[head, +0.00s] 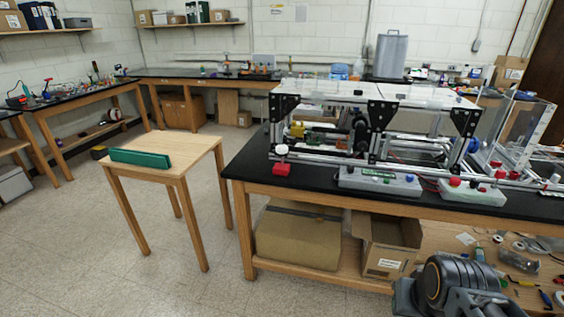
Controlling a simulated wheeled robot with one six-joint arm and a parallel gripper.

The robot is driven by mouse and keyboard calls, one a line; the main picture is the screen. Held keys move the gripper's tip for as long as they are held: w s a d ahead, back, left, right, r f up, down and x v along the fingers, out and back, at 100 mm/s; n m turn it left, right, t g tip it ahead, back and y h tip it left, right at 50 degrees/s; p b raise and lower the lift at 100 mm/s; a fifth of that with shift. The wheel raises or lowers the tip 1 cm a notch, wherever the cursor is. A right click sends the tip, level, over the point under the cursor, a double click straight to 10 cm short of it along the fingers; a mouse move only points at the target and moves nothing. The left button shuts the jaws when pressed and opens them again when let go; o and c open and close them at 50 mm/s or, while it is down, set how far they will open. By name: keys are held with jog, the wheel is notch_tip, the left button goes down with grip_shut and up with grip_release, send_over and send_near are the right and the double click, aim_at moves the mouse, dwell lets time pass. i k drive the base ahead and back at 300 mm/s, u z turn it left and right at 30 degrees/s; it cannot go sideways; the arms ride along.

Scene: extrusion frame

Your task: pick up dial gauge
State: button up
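I cannot surely make out a dial gauge at this size. The likeliest thing is a small upright item with a red base and a pale rounded top, perhaps the dial gauge (281,168). It stands on the black bench top near its left end, in front of the extrusion frame (372,124). Its face cannot be read. A dark part of my own arm shows at the bottom right, well apart from it and lower. My gripper's fingers are not in view.
The black-topped bench (245,165) carries the frame and grey control boxes (380,182) with coloured buttons. A small wooden table (185,142) with a green box (140,158) stands to the left. The floor at front left is clear.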

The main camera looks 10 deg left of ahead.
aim_at(282, 169)
jog(key=u, duration=0.15)
jog(key=i, duration=0.6)
jog(key=u, duration=0.95)
jog(key=i, duration=1.4)
jog(key=u, duration=1.6)
jog(key=i, duration=0.15)
jog(key=z, duration=0.3)
